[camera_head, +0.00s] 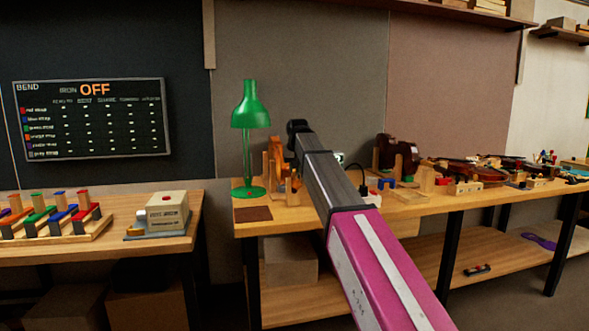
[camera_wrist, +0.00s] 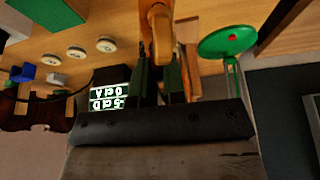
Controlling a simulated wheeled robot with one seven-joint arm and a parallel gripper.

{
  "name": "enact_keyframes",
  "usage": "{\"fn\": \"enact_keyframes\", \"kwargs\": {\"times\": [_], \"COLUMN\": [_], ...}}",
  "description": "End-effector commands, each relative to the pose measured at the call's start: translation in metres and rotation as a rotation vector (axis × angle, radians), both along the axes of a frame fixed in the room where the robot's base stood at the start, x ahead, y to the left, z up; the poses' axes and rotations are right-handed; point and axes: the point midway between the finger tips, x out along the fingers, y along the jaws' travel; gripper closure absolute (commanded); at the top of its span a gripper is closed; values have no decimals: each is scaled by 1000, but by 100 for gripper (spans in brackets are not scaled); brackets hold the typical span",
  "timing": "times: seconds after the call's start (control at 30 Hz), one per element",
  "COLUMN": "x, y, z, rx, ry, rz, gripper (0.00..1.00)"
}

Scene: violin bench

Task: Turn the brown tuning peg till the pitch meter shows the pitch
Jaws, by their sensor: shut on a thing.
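My gripper (camera_wrist: 164,72) shows in the wrist view with its two dark fingers close together at the neck end of an orange-brown violin (camera_wrist: 160,22). It is shut on the brown tuning peg, which is mostly hidden between the fingers. The pitch meter (camera_wrist: 108,98) is a dark box beside the fingers; its display is upside down and appears to read D -5 ct and A 0 ct. In the head view the orange-brown violin part (camera_head: 275,160) stands on the bench, left of my arm. My fingertips are hidden there.
A green lamp (camera_head: 249,120) stands close beside the violin and also shows in the wrist view (camera_wrist: 228,42). Several round pale discs (camera_wrist: 77,53) and a blue block (camera_wrist: 28,72) lie on the bench. More violins (camera_head: 470,172) lie to the right.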

Motion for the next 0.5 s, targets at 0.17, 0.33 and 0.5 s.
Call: {"fn": "enact_keyframes", "kwargs": {"times": [0.17,0.33,0.5], "x": [0,0,0], "y": [0,0,0], "z": [-2,-2,-1], "rx": [0,0,0], "ry": [3,3,2], "rz": [1,1,0], "gripper": [100,63,63]}}
